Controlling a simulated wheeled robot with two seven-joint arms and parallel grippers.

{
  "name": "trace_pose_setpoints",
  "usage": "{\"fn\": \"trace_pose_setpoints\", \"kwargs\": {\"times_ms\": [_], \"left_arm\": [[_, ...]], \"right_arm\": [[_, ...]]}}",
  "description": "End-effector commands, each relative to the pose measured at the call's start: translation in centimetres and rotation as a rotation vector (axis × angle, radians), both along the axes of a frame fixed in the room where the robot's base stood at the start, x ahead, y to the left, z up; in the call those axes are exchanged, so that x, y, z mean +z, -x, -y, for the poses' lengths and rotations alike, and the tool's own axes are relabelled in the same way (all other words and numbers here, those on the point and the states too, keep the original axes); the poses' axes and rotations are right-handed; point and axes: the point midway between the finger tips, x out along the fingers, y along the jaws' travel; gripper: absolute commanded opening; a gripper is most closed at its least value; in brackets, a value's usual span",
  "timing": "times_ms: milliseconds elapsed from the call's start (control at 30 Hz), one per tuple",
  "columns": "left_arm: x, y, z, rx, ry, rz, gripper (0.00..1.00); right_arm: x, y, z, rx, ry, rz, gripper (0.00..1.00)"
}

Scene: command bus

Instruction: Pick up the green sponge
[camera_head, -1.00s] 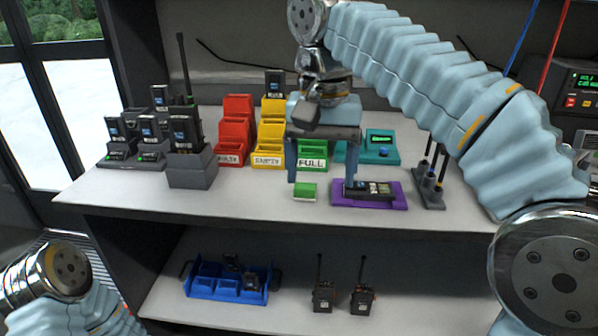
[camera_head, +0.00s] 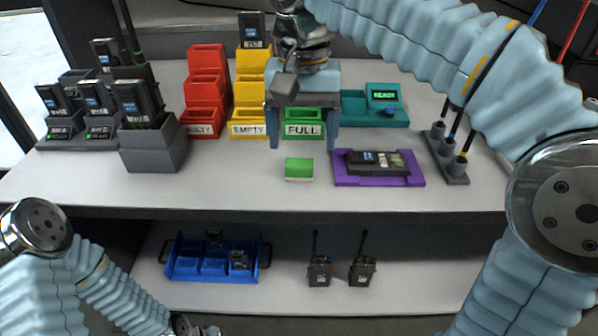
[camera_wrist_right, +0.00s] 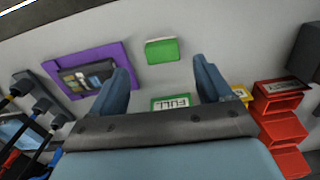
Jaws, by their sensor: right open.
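The green sponge (camera_head: 299,168) lies on the upper white shelf, in front of the green FULL bin and left of the purple mat. Its top is green and its front side is white. It also shows in the right wrist view (camera_wrist_right: 162,50), beyond and between the fingertips. My right gripper (camera_head: 303,145) is open and empty, above the shelf and behind the sponge, with its fingers pointing down in front of the FULL bin. The right wrist view shows its two blue fingers (camera_wrist_right: 163,74) wide apart. My left arm shows at the lower left; its gripper cannot be made out.
The purple mat (camera_head: 378,181) holds a black radio. The green FULL bin (camera_head: 303,130) stands behind the gripper, with yellow and red bins to its left. A blue tray (camera_head: 212,275) sits below.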

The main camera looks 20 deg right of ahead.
Motion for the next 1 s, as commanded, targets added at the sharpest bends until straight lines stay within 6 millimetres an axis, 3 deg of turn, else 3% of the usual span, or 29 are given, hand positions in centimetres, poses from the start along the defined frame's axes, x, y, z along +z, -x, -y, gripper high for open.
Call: {"fn": "trace_pose_setpoints", "kwargs": {"times_ms": [400,667,1000], "left_arm": [[-1.0,0.0,0.0,0.002,-0.001,0.000,0.43],[-1.0,0.0,0.0,0.003,-0.001,0.001,0.43],[-1.0,0.0,0.0,0.003,-0.001,0.001,0.43]], "right_arm": [[-5.2,0.1,-0.5,0.001,0.001,0.000,0.79],[-5.5,0.1,-0.5,0.000,0.000,0.001,0.79],[-5.5,0.1,-0.5,0.000,0.000,0.001,0.28]]}}
